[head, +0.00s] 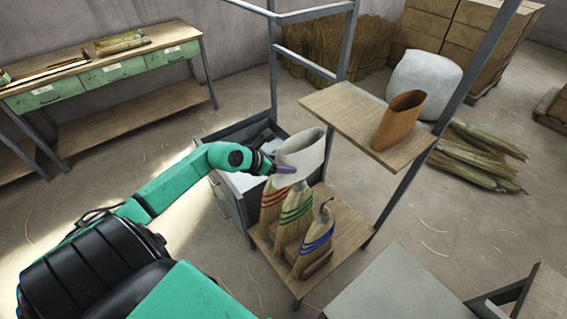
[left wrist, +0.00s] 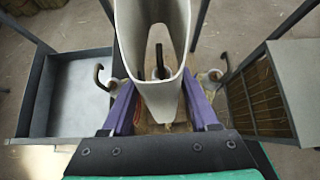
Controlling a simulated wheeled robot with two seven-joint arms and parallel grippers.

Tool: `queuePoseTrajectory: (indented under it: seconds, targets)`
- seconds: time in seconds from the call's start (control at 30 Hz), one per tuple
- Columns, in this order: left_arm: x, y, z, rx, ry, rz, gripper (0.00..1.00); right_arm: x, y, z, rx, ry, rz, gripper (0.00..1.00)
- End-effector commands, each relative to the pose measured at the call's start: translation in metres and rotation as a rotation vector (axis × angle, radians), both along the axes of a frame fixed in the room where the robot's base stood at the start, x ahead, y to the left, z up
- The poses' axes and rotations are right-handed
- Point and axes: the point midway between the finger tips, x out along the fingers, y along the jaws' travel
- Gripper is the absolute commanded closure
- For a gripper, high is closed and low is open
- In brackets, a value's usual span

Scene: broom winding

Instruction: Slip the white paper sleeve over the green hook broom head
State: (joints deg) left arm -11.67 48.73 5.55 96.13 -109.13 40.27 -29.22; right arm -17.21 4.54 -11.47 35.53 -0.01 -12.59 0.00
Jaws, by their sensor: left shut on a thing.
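The white paper sleeve (head: 302,150) is held upright above the rack by my left gripper (head: 284,168), which is shut on its wall. The green-banded broom head (head: 293,218) stands in the middle of the rack, directly below the sleeve. In the left wrist view, I look down into the white sleeve (left wrist: 150,95) between the purple fingers, and a dark hook (left wrist: 160,62) shows inside its opening. I cannot tell how far the hook reaches into the sleeve. The broom's top is partly hidden by the sleeve and gripper. My right gripper is out of view.
A red-banded broom head (head: 271,202) and a blue-banded one (head: 316,243) flank the green one closely. A wooden shelf (head: 345,112) holding a brown sleeve (head: 398,120) is at the upper right, with frame posts nearby. A grey open drawer (left wrist: 75,95) lies left.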

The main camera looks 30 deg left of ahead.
Motion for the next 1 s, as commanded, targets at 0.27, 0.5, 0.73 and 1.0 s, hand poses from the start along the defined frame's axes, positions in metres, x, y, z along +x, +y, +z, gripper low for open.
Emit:
queuePoseTrajectory:
  seconds: [0.27, 0.5, 0.73, 1.0]
  targets:
    - [0.0, 0.0, -0.014, 0.0, -0.001, 0.0, 0.71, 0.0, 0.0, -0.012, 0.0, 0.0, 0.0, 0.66]
    - [0.0, 0.0, -0.013, 0.0, -0.001, 0.0, 0.71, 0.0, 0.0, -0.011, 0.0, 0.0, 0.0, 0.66]
    - [0.0, 0.0, -0.022, 0.0, 0.0, 0.0, 0.71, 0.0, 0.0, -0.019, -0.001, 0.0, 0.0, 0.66]
    - [0.0, 0.0, -0.036, 0.0, 0.0, 0.0, 0.71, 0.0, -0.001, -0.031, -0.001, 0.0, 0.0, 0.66]
